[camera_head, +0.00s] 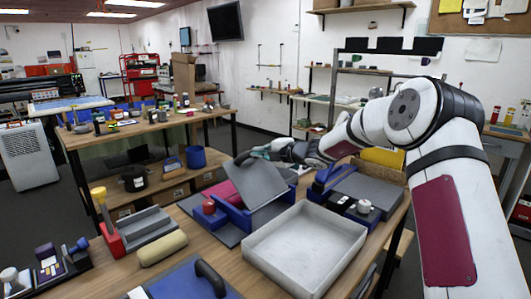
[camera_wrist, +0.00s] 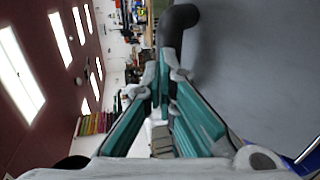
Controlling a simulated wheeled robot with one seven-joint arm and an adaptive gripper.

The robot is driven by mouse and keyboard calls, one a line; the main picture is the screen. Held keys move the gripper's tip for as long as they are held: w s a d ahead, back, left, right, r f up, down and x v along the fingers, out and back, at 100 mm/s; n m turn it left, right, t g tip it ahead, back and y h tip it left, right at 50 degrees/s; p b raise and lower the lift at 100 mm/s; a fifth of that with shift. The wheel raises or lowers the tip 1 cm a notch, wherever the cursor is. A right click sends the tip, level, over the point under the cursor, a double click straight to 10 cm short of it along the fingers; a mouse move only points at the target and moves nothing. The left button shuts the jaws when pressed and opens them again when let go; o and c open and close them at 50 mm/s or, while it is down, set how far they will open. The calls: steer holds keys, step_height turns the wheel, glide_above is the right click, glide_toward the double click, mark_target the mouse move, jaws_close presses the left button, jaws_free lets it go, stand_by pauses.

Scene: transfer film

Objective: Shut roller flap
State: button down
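The roller flap (camera_head: 258,183) is a grey panel on a blue-framed device in the middle of the workbench. It stands open, tilted up at a slant. A magenta roller (camera_head: 222,190) shows beside it on the left. My gripper (camera_head: 250,153) is at the flap's upper edge, coming from the right. In the wrist view the flap's grey face (camera_wrist: 255,60) fills the right, with a curved black handle (camera_wrist: 180,22) at its edge. The teal fingers of my gripper (camera_wrist: 165,72) are close together, with the handle between their tips. The far side of the grip is hidden.
A pale empty tray (camera_head: 305,245) stands in front of the device. Another blue-and-grey device (camera_head: 365,190) is to the right. A beige roll (camera_head: 162,248) and a blue plate with a black handle (camera_head: 208,280) lie at the front left.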

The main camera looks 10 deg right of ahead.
steer(key=shift+f+b+x, duration=0.25)
steer(key=shift+b+x, duration=0.3)
steer(key=shift+x, duration=0.7)
steer(key=shift+f+b+x, duration=0.3)
steer(key=shift+b+x, duration=0.2)
steer(key=shift+x, duration=0.7)
steer(key=shift+s, duration=0.1)
